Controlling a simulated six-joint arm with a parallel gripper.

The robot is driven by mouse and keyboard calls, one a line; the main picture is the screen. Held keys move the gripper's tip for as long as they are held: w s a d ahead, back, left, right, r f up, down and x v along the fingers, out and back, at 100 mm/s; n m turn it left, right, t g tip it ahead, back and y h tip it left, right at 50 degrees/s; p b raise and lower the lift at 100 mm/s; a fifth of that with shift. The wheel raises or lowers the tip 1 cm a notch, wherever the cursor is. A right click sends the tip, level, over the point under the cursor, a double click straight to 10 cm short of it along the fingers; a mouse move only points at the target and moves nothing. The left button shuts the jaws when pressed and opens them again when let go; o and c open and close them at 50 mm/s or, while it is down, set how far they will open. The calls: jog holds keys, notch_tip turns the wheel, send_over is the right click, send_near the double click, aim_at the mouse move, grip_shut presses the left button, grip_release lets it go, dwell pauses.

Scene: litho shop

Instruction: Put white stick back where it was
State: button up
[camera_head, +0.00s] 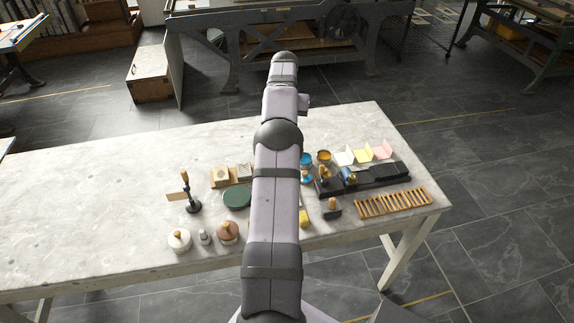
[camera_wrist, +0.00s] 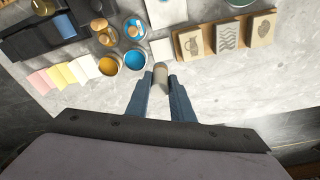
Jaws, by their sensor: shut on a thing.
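My gripper (camera_wrist: 160,82) shows in the wrist view as two blue-grey fingers, shut on the white stick (camera_wrist: 161,73). The stick is a short pale cylinder with a rounded end that sticks out a little past the fingertips. Its lower part lies between the fingers and is partly hidden. The fingertips are just beside the blue pot (camera_wrist: 135,59) in the picture; I cannot tell how high they are above the table. In the head view my arm hides the gripper and the stick.
The wooden stamp tray (camera_wrist: 208,38) stands to the right in the wrist view. An orange pot (camera_wrist: 110,65) and coloured cards (camera_wrist: 63,73) are to the left. In the head view a wooden rack (camera_head: 393,203) is at right; the table's left side (camera_head: 90,190) is bare.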

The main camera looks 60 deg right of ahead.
jog(key=shift+f+p, duration=1.1)
jog(key=shift+f, duration=3.8)
jog(key=shift+f, duration=0.15)
jog(key=o, duration=0.7)
jog(key=shift+c, duration=0.2)
notch_tip(320, 180, up, 12)
jog(key=a+b, duration=0.1)
jog(key=b, duration=0.2)
jog(key=shift+s+a, duration=0.3)
jog(key=shift+a, duration=0.05)
